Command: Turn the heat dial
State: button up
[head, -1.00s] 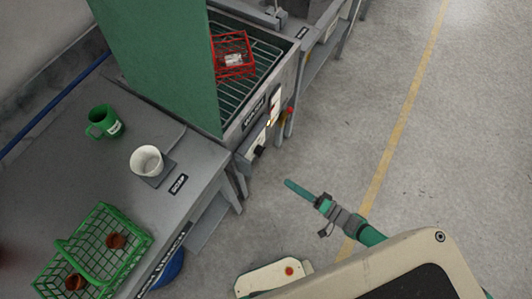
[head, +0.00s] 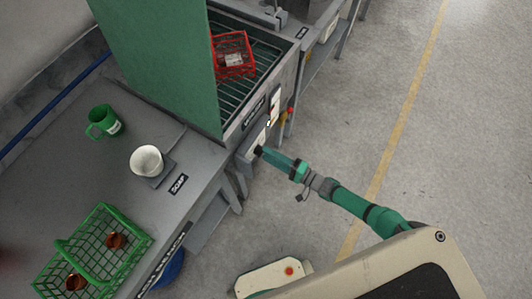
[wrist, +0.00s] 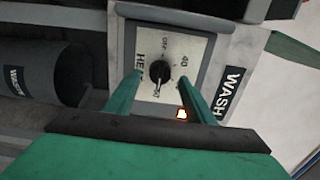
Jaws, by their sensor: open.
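The heat dial (wrist: 160,74) is a black knob on a pale square plate (wrist: 176,46) with the markings "HE", "OFF" and "40" partly legible. In the wrist view my gripper (wrist: 164,82) is open, with one green finger on each side of the knob. I cannot tell whether the fingers touch it. In the head view my gripper (head: 262,151) is at the front of the grey machine, by the panel, and hides most of the dial. A small lit orange-white lamp (wrist: 182,114) shows below the knob, near the right finger.
A red basket (head: 234,57) sits on the machine's rack behind a green panel (head: 160,60). Open floor lies to the right.

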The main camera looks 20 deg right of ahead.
jog(key=shift+x, duration=1.05)
jog(key=c, duration=1.1)
jog(key=shift+o, duration=0.4)
